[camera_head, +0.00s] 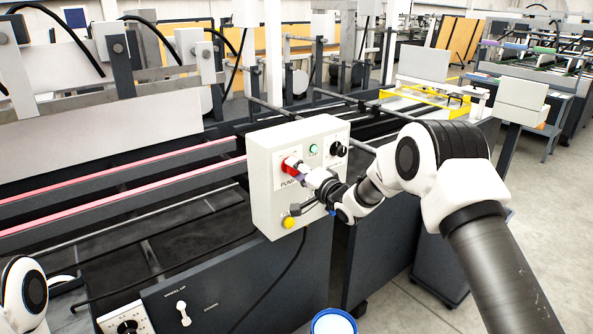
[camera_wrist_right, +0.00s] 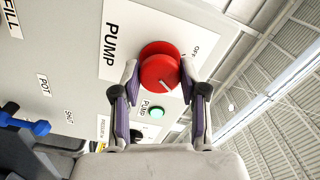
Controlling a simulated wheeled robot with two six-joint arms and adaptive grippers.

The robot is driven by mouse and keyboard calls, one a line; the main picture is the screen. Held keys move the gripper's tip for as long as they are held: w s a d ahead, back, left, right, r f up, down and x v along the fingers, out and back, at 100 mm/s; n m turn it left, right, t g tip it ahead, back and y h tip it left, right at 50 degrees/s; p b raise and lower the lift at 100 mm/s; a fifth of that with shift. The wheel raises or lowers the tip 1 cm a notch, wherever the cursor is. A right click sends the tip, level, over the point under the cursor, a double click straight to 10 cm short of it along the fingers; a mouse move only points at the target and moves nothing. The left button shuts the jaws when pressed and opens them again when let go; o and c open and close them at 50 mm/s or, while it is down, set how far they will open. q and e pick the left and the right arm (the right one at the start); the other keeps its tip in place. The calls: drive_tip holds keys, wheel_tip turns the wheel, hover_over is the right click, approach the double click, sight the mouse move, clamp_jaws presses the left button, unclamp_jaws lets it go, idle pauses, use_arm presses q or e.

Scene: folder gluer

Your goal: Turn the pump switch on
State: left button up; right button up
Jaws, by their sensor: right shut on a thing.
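The pump switch is a red round knob (camera_head: 289,166) on the front of a cream control box (camera_head: 262,185). In the right wrist view the red knob (camera_wrist_right: 158,66) sits on a white plate marked PUMP, with an OFF label beside it and a short white mark on its face. My right gripper (camera_head: 297,169) is at the knob. In the wrist view its two fingers (camera_wrist_right: 160,80) are on either side of the knob, shut on it. Of my left arm only a link shows at the lower left; its gripper is out of view.
The box also carries a green button (camera_head: 313,150), a black knob (camera_head: 338,149) and a yellow button (camera_head: 288,222). The wrist view shows a blue-handled lever (camera_wrist_right: 35,127) near POT and SHUT labels. Machine rails (camera_head: 120,170) run left of the box.

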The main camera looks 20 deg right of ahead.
idle(0.3)
drive_tip(key=o, duration=1.1)
drive_tip(key=shift+o, duration=0.2)
drive_tip(key=v, duration=1.2)
drive_tip(key=shift+d, duration=0.1)
